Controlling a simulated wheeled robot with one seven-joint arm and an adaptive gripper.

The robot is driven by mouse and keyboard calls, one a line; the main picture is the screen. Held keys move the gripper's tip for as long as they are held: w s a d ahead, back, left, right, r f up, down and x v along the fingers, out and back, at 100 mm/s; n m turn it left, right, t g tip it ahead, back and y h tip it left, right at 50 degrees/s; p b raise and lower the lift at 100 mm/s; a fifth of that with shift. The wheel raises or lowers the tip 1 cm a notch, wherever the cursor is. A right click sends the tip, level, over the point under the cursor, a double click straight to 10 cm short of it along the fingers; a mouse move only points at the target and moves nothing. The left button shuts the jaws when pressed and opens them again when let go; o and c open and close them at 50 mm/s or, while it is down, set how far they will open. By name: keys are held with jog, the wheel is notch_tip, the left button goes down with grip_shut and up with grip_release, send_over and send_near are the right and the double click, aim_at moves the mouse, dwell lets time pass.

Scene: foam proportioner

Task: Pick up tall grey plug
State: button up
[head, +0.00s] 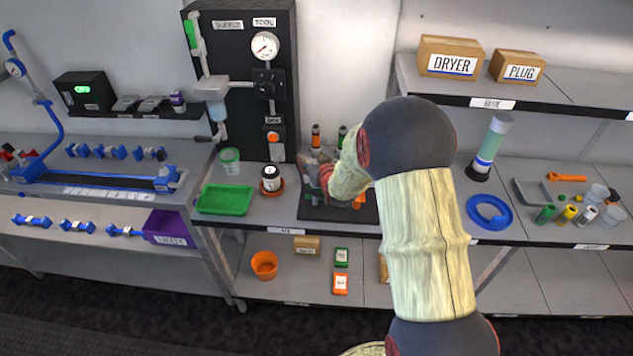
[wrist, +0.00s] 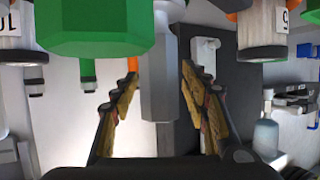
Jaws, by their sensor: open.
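A tall grey faceted piece (wrist: 160,85), which looks like the tall grey plug, stands out in the middle of the wrist view. My gripper (wrist: 158,78) is open, with one yellow-padded finger on each side of it. There are visible gaps between the piece and both fingers, and nothing is held. The far end of the piece runs out of the top of the picture.
A big green hex-shaped part (wrist: 95,28) is close by at upper left in the wrist view. A pale cylinder with a dark rim (wrist: 262,35) is at upper right. In the head view, a green tray (head: 225,200) and a dark-topped jar (head: 270,178) stand left of the mat.

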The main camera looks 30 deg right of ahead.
jog(key=shift+c, duration=0.3)
jog(key=c, duration=1.1)
grip_shut()
